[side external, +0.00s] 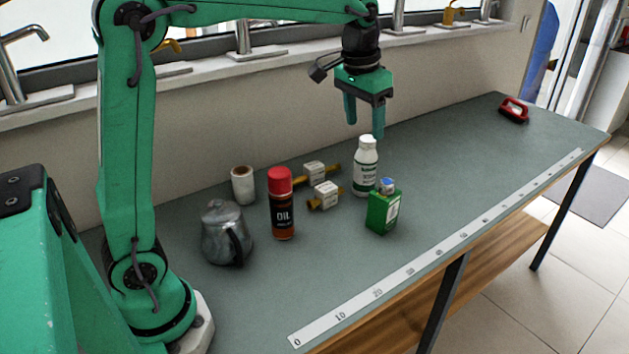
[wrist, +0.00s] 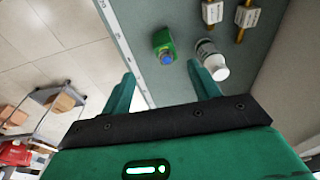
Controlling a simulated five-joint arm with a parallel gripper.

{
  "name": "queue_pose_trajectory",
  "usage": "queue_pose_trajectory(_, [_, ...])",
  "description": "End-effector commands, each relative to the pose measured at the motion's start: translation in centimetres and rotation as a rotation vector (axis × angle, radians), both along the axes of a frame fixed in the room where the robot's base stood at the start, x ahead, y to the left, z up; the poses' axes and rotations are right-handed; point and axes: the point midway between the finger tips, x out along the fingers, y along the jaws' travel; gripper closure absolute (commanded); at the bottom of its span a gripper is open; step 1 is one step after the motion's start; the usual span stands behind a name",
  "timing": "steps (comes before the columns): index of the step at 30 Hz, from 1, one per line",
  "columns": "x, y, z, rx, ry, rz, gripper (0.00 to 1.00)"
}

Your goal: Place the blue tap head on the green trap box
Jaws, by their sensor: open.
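The green trap box (side external: 381,213) stands on the grey bench, near the ruler strip. The blue tap head (side external: 387,184) sits on top of the box. Both also show in the wrist view, the box (wrist: 162,40) with the tap head (wrist: 167,57) on its face towards the camera. My gripper (side external: 364,116) is open and empty, raised above the bench, with its fingers pointing down. It is above and behind the box, apart from it. In the wrist view the fingers show at the lower middle, with the box beyond them.
A white bottle (side external: 366,167) stands close behind the box. An oil spray can (side external: 282,205), a metal pot (side external: 226,234), a white roll (side external: 243,185) and two tagged brass fittings (side external: 324,194) stand to the left. A red-handled tool (side external: 514,110) lies far right. The bench's right half is mostly clear.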

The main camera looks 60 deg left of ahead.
Motion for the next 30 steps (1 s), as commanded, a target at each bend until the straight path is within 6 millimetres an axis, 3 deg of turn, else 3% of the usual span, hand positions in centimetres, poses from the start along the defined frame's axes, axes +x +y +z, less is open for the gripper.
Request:
queue_pose_trajectory(6, [-5.0,-0.2,1.2,0.0,-0.07,0.0,0.39])
queue_pose_trajectory(14, [-10.8,-0.4,1.1,0.0,-0.15,0.0,0.39])
queue_pose_trajectory(24, [-18.0,-0.5,-1.3,-0.001,-0.256,-0.001,0.39])
queue_pose_trajectory(30, [-21.3,-0.6,-3.3,-0.002,-0.309,-0.001,0.39])
